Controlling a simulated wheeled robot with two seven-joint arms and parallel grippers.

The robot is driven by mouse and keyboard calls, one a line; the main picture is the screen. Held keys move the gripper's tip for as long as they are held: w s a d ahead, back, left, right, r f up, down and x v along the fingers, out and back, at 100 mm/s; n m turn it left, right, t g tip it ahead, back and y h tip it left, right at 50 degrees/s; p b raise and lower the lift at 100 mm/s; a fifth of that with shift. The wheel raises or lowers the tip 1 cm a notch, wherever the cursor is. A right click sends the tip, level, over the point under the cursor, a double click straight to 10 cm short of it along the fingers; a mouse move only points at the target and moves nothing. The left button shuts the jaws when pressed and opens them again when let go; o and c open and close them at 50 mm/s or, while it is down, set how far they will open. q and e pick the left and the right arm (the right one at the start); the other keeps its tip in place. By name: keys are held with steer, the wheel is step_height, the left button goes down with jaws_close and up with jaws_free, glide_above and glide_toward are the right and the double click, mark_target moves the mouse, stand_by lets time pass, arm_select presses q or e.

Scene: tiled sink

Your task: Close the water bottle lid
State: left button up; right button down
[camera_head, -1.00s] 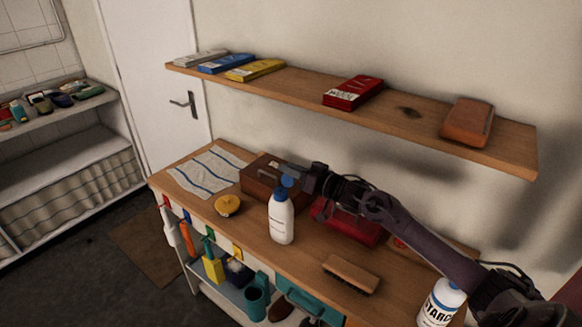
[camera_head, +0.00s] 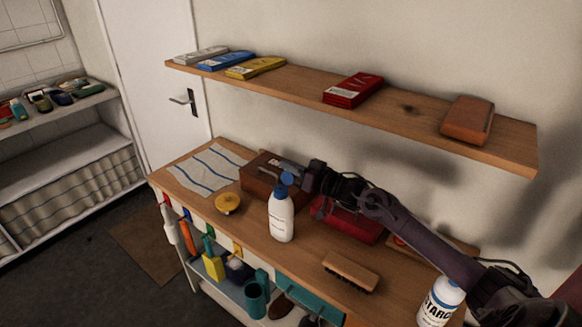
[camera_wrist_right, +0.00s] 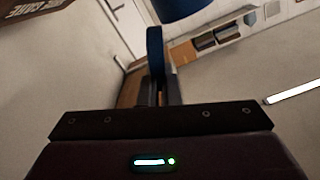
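A white water bottle (camera_head: 281,217) stands upright on the wooden counter. Its blue lid (camera_head: 287,178) sticks up above the blue collar at the neck, tilted open. My right gripper (camera_head: 304,178) is level with the lid, just to its right. In the right wrist view the gripper's fingers (camera_wrist_right: 160,92) look close together, and the blue lid (camera_wrist_right: 155,48) stands edge-on just beyond them. I cannot tell whether they touch it. A larger blue part of the bottle (camera_wrist_right: 180,8) shows at the top edge. My left gripper is not in view.
A brown box (camera_head: 262,181) and a red box (camera_head: 348,222) stand behind the bottle. A shelf (camera_head: 400,105) hangs above.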

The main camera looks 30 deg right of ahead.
steer(key=n, duration=0.1)
steer(key=a+n, duration=0.1)
steer(key=shift+s+r+n, duration=0.2)
steer(key=shift+n, duration=0.1)
steer(key=shift+s+a+r+n+b, duration=0.1)
steer(key=shift+a+n+b, duration=0.2)
steer(key=shift+n, duration=0.35)
steer(key=shift+s+a+f+n+b, duration=0.15)
steer(key=shift+a+n+b, duration=0.1)
steer(key=shift+n, duration=0.35)
steer(key=shift+s+a+r+n+b, duration=0.15)
steer(key=shift+a+n+b, duration=0.15)
steer(key=shift+n, duration=0.35)
steer(key=c, duration=1.6)
jaws_free()
steer(key=shift+c, duration=0.2)
